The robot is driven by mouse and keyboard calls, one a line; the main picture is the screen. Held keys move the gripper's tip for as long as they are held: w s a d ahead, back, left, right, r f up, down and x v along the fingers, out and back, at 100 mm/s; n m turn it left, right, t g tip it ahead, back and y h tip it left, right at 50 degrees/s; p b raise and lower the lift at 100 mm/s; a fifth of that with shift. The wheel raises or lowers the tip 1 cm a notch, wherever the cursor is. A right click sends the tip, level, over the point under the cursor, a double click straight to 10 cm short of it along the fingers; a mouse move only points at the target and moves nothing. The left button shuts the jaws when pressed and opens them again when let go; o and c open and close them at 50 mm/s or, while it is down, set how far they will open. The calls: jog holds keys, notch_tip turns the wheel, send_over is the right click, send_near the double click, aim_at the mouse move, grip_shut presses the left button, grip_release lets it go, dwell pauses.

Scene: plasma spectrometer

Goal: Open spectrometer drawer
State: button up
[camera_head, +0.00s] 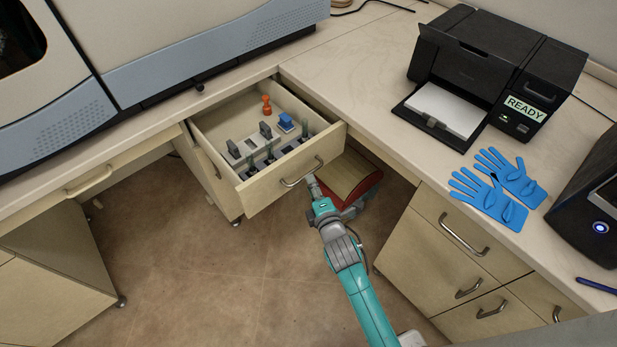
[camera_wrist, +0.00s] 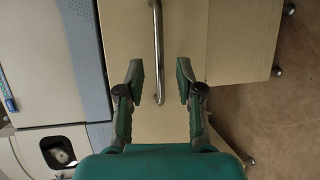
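The spectrometer drawer (camera_head: 256,199) is pulled well out of the bench below the spectrometer (camera_head: 190,45). Its metal handle (camera_head: 302,174) is on the pale wooden front. Inside are grey holders, an orange piece (camera_head: 266,105) and a blue piece (camera_head: 286,123). My gripper (camera_head: 311,182) is at the right part of the handle. In the wrist view, my gripper (camera_wrist: 160,75) is open, with a finger on each side of the handle (camera_wrist: 158,45). A gap shows between each finger and the bar. Whether the fingers reach around it in depth is unclear.
A red-edged box (camera_head: 355,180) is on the floor just right of the drawer. A right-hand cabinet (camera_head: 450,255) has several closed drawers. The counter holds a black printer (camera_head: 490,70) and blue gloves (camera_head: 495,190). The floor (camera_head: 220,280) in front is clear.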

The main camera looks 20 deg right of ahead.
jog(key=s+r, duration=0.1)
jog(key=s, duration=0.5)
jog(key=shift+s+a, duration=0.3)
jog(key=shift+s, duration=0.05)
jog(key=shift+s, duration=0.1)
jog(key=s+a+m+y, duration=0.1)
jog(key=s+m, duration=0.7)
jog(key=s, duration=1.3)
jog(key=s+r+m+g, duration=0.1)
jog(key=s+r+m, duration=0.8)
jog(key=s, duration=0.5)
jog(key=shift+s+a+r+m, duration=0.25)
jog(key=shift+s+r+m, duration=0.05)
jog(key=shift+m, duration=0.1)
